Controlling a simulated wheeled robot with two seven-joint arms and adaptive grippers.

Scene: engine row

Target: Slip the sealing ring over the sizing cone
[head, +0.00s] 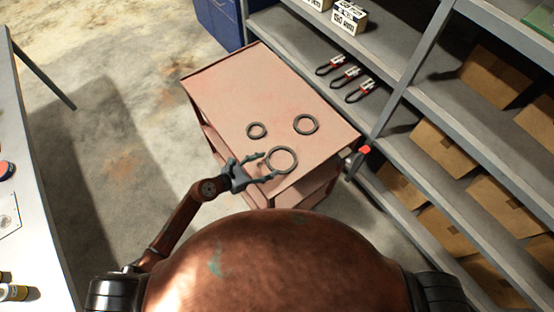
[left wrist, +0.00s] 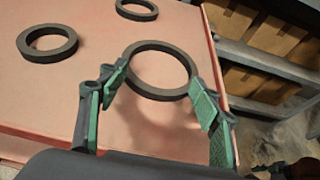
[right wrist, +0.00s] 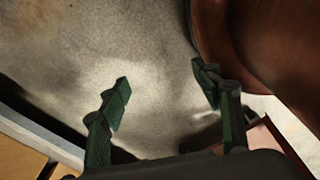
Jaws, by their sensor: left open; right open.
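Three dark sealing rings of different sizes are at the pink cart top. The largest ring (head: 296,162) is nearest me; the smallest (head: 257,137) and a middle one (head: 306,133) lie farther back. My left gripper (head: 270,165) is open at the largest ring's left side. In the left wrist view the largest ring (left wrist: 160,94) shows between and just beyond the fingertips; I cannot tell whether they touch it. My right gripper (right wrist: 162,82) is open and empty in the right wrist view, over bare floor. I cannot make out a sizing cone in any view.
The cart top (head: 235,85) is clear at the back left. A grey shelf (head: 425,90) with cardboard boxes (head: 440,148) stands close on the right. A dark item with a red part (head: 364,150) is at the cart's right edge. A pale table (head: 35,215) is at the left.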

